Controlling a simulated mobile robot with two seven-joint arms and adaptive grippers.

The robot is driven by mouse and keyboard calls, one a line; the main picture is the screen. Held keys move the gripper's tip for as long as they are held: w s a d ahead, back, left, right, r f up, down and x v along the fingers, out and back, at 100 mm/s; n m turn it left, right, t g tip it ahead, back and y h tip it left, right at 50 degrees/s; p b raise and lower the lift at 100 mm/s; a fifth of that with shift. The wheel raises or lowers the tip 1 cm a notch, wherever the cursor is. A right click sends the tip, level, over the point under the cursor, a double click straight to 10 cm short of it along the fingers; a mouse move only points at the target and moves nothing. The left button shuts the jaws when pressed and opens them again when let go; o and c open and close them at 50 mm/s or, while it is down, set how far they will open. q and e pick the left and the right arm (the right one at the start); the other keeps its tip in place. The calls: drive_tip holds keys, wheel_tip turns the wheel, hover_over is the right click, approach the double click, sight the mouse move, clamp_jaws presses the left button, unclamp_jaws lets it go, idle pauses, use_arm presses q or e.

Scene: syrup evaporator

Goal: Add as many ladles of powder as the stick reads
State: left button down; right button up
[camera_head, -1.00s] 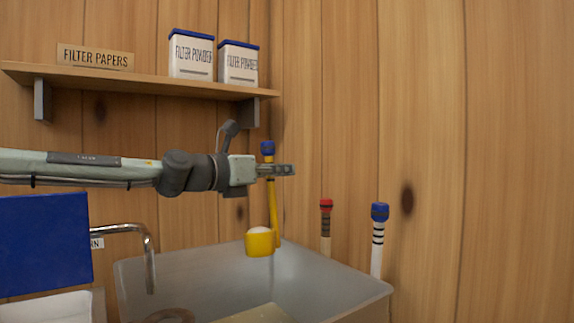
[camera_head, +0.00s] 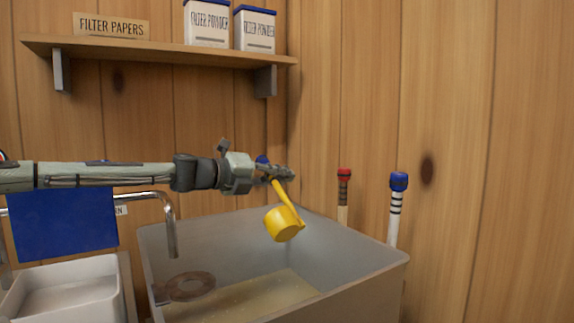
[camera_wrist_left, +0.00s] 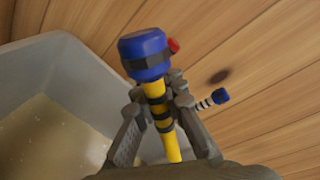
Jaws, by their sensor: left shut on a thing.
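My left gripper (camera_head: 284,173) is shut on the handle of the yellow ladle (camera_head: 283,222), just below its blue knob. The ladle hangs tilted over the grey tank (camera_head: 375,262), and I cannot see powder in its cup. In the left wrist view the fingers (camera_wrist_left: 163,125) close around the yellow handle under the blue knob (camera_wrist_left: 146,53). Pale liquid lies in the tank. A stick with a blue cap and black bands (camera_head: 397,205) stands at the tank's right side, and a red-capped stick (camera_head: 344,195) stands behind it. My right gripper is out of view.
Two filter powder boxes (camera_head: 207,22) stand on the wall shelf (camera_head: 160,52) beside a filter papers sign (camera_head: 111,25). A metal spout (camera_head: 170,225) reaches over the tank's left side.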

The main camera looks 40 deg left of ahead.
use_arm(q)
drive_tip(key=f+n, duration=0.1)
drive_tip(key=f, duration=0.1)
drive_tip(key=a+f+n, duration=0.1)
drive_tip(key=n, duration=0.1)
drive_tip(key=f+n+h+p, duration=0.1)
drive_tip(key=f, duration=0.1)
drive_tip(key=shift+w+a+f+n, duration=0.25)
drive_tip(key=shift+a+f+n, duration=0.05)
drive_tip(key=shift+f+n, duration=0.1)
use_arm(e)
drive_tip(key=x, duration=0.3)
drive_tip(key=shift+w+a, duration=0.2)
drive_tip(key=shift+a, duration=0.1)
use_arm(q)
drive_tip(key=shift+r, duration=0.1)
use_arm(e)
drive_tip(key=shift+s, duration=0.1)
